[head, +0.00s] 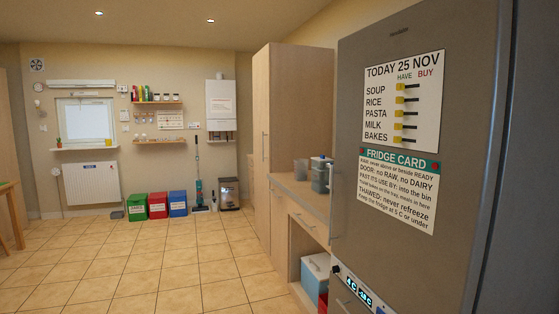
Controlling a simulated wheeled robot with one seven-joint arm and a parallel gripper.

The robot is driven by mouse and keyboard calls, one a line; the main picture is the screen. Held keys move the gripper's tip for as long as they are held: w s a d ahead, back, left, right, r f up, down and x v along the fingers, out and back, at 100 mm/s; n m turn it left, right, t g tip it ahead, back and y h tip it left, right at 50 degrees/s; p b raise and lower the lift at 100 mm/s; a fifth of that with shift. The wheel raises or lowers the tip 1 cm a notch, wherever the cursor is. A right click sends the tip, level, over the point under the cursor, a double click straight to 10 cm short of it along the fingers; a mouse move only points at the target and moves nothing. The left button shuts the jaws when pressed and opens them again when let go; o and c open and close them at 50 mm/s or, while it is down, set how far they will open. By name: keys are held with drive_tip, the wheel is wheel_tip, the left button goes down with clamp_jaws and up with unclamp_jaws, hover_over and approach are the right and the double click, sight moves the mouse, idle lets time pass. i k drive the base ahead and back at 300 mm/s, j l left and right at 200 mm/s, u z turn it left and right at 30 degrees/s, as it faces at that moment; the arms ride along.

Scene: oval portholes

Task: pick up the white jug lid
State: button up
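On the counter (297,192) beside the fridge stands a grey-green jug-like container (320,180). Something pale shows at its top, with a small blue spot, too small to tell whether it is the white jug lid. A clear or grey vessel (300,169) stands just left of it. I cannot make out a separate white jug lid anywhere. My gripper is not in view.
A tall grey fridge (430,260) with two cards fills the right side. A tall wooden cupboard (290,110) stands beyond the counter. Green, red and blue bins (157,205) line the far wall. The tiled floor (170,265) ahead and left is clear.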

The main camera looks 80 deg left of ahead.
sight(323, 158)
drive_tip(key=j+u, duration=0.1)
drive_tip(key=u, duration=2.2)
drive_tip(key=i+j+u, duration=0.3)
drive_tip(key=i, duration=0.5)
drive_tip(key=i+j+u, duration=0.1)
drive_tip(key=i+u, duration=0.25)
drive_tip(key=i, duration=0.45)
drive_tip(key=i+u, duration=0.1)
drive_tip(key=i, duration=0.9)
drive_tip(key=i+u, duration=0.15)
drive_tip(key=i, duration=0.8)
drive_tip(key=i+z, duration=0.3)
drive_tip(key=i, duration=0.2)
drive_tip(key=i+j+z, duration=0.15)
drive_tip(key=i+z, duration=0.2)
drive_tip(key=i, duration=0.15)
